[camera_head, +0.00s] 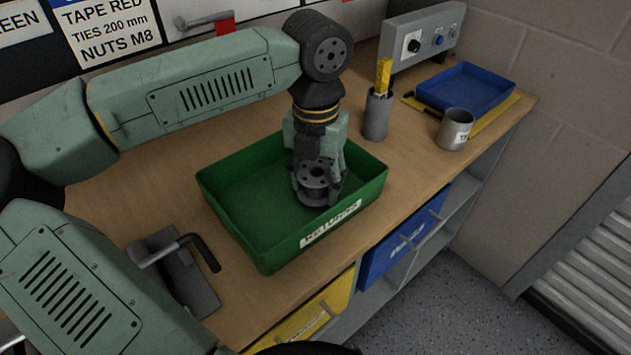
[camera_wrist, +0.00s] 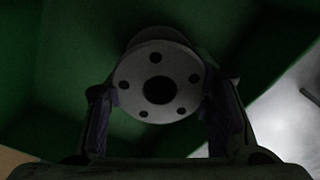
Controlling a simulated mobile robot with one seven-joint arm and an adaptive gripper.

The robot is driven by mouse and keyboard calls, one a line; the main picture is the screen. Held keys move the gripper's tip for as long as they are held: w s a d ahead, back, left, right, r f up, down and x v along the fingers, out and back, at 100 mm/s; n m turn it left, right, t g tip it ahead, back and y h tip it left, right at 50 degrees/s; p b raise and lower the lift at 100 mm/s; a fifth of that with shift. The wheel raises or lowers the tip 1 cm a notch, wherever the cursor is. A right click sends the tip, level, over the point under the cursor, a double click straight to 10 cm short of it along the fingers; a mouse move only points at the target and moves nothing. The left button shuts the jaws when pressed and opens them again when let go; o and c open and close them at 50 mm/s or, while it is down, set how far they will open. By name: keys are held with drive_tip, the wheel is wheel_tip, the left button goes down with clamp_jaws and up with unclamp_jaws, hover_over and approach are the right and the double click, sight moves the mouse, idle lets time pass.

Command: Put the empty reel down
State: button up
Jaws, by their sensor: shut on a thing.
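The empty reel (camera_head: 315,180) is a small dark grey spool with holes around a central bore and no tape on it. My gripper (camera_head: 318,178) is shut on the reel and holds it inside the green tray (camera_head: 238,222) near its front right part. In the wrist view the reel's round flange (camera_wrist: 158,82) sits between my two fingers (camera_wrist: 163,112). The tray carries a white label on its front wall, which seems to read RETURNS. I cannot tell whether the reel touches the tray floor.
A grey holder with a yellow item (camera_head: 376,112) stands behind the tray to the right. A grey cup (camera_head: 455,129) and a blue tray (camera_head: 466,88) are at the far right. A metal fixture with a black handle (camera_head: 180,270) lies left of the tray.

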drive_tip(key=shift+f, duration=0.8)
drive_tip(key=o, duration=1.4)
drive_tip(key=shift+c, duration=0.2)
wheel_tip(320, 180, up, 12)
drive_tip(key=b, duration=0.2)
drive_tip(key=shift+r, duration=0.15)
